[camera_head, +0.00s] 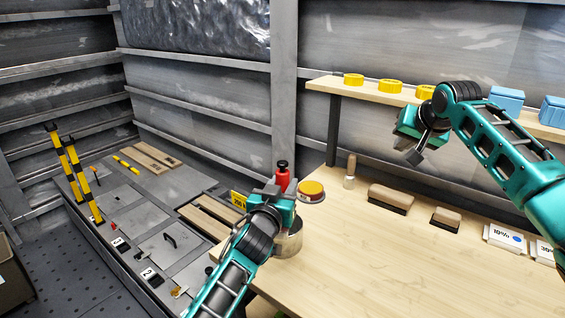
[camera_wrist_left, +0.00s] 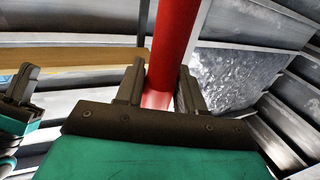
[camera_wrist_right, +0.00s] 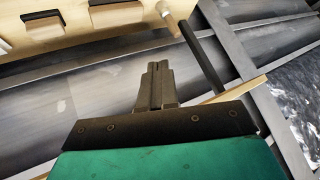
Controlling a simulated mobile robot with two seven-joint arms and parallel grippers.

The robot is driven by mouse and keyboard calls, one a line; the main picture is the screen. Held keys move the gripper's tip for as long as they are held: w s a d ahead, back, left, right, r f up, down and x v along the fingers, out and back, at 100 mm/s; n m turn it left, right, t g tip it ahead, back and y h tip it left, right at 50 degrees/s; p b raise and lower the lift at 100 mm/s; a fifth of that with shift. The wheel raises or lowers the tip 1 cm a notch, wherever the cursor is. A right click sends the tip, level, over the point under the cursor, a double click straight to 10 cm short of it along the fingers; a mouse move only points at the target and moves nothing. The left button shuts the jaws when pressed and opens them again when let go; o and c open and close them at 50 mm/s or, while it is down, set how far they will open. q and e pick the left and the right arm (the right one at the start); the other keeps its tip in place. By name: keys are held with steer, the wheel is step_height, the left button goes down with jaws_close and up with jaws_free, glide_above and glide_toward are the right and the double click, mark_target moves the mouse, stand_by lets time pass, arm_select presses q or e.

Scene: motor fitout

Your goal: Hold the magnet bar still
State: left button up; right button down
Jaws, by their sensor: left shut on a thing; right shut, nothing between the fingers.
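A red bar with a black knob on top, which looks like the magnet bar (camera_head: 282,180), stands upright near the left end of the wooden bench. My left gripper (camera_head: 280,196) is shut on it. In the left wrist view, the red bar (camera_wrist_left: 174,45) runs up between the two fingers of the left gripper (camera_wrist_left: 160,88). The bar's lower part is hidden behind my gripper. My right gripper (camera_head: 415,156) is shut and empty, raised over the back of the bench. Its fingers meet in the right wrist view (camera_wrist_right: 157,80).
The wooden bench (camera_head: 400,270) holds a yellow-topped round thing (camera_head: 311,190), brushes (camera_head: 391,198) and cards (camera_head: 505,238). A shelf (camera_head: 320,83) behind carries yellow rings (camera_head: 390,86) and blue boxes (camera_head: 507,99). Striped posts (camera_head: 78,170) stand left. The bench's front is clear.

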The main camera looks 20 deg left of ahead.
steer(key=s+a+r+y, duration=0.1)
steer(key=s+a+r, duration=0.1)
steer(key=a, duration=0.4)
steer(key=s+a+r+y, duration=0.1)
steer(key=s+a+r, duration=0.15)
steer(key=a, duration=0.35)
step_height(320, 180, up, 5)
steer(key=g+y, duration=0.1)
steer(key=g, duration=0.1)
glide_above(285, 164)
steer(key=shift+f+n, duration=0.15)
steer(key=shift+n, duration=0.15)
steer(key=shift+f, duration=0.1)
steer(key=shift+f, duration=4.35)
steer(key=shift+f, duration=0.4)
